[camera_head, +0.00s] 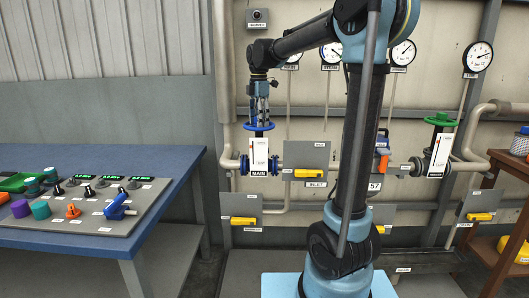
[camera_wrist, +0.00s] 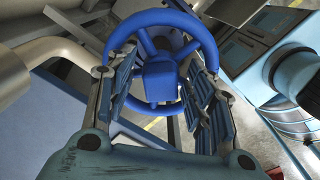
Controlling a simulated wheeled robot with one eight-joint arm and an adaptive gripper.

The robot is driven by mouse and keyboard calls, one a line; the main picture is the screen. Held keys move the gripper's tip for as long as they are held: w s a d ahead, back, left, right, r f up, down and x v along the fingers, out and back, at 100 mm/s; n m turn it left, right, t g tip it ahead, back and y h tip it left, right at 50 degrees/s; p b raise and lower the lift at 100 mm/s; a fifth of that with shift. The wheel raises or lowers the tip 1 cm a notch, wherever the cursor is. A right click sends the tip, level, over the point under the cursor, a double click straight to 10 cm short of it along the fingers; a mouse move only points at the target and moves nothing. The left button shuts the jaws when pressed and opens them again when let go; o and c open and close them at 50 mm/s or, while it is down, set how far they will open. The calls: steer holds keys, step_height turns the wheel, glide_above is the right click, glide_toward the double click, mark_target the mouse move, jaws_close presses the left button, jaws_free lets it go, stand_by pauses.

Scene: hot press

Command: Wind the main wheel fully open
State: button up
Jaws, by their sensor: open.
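The main wheel (camera_head: 258,126) is a blue handwheel on top of the valve with the white plate labelled MAIN (camera_head: 260,155). My gripper (camera_head: 262,112) points down just above this wheel. In the wrist view the blue wheel (camera_wrist: 158,82) fills the upper middle, with its spokes and square hub showing. There my gripper (camera_wrist: 165,95) is open, with one finger on each side of the hub. The fingers overlap the wheel's rim in the picture. I cannot tell whether they touch it.
A green handwheel (camera_head: 441,120) sits on another valve at the right. Several gauges (camera_head: 478,56) and pipes line the wall. A blue table (camera_head: 95,145) with a control panel (camera_head: 85,210) stands at the left. Yellow-handled boxes (camera_head: 243,221) are mounted low on the wall.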

steer(key=shift+m, duration=1.9)
steer(key=c, duration=0.9)
steer(key=n, duration=0.9)
steer(key=shift+w, duration=0.1)
steer(key=n, duration=0.9)
